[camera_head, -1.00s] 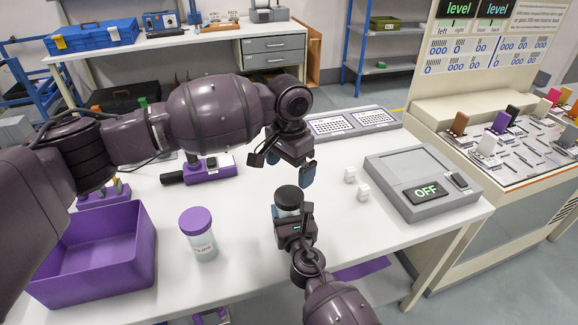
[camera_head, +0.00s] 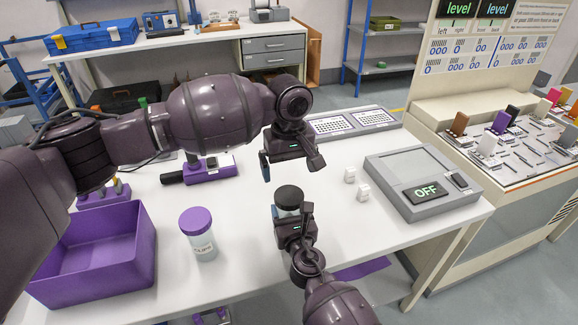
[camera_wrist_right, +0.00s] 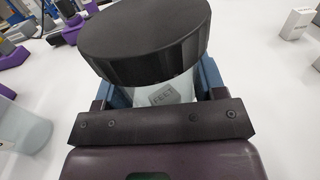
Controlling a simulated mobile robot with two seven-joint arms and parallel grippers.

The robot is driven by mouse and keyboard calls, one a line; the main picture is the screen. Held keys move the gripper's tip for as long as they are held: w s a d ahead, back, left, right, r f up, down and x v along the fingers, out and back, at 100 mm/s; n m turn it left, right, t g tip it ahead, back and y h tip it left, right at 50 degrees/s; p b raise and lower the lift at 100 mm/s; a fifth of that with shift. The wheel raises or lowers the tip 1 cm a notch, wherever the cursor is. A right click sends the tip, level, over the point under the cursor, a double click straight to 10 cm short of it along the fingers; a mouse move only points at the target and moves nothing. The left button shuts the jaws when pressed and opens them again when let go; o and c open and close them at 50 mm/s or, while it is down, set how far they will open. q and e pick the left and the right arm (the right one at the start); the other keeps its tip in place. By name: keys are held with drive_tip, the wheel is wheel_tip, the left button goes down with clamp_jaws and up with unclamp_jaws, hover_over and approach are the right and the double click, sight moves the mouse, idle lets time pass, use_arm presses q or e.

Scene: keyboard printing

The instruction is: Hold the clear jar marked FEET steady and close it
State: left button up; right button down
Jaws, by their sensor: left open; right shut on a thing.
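The clear jar marked FEET (camera_wrist_right: 172,93) has a wide black lid (camera_wrist_right: 145,35) resting on its top. In the head view the black lid (camera_head: 289,194) and a bit of the clear jar (camera_head: 287,212) show above my right gripper (camera_head: 292,220). My right gripper is shut around the jar's body and holds it upright; I cannot tell how tightly the lid sits. My left gripper (camera_head: 290,167) is open and empty, pointing down just above and behind the lid, apart from it.
A second clear jar with a purple lid (camera_head: 196,220) stands to the left, beside a purple bin (camera_head: 150,262). Two small white blocks (camera_head: 363,192) and a grey device reading OFF (camera_head: 425,160) are to the right. The white table is clear between them.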

sight(289, 195)
idle(0.3)
use_arm(q)
drive_tip(key=shift+f, duration=4)
drive_tip(key=c, duration=0.9)
drive_tip(key=m, duration=0.7)
drive_tip(key=shift+c, duration=0.2)
drive_tip(key=m, duration=2)
drive_tip(key=shift+m, duration=0.3)
drive_tip(key=o, duration=1)
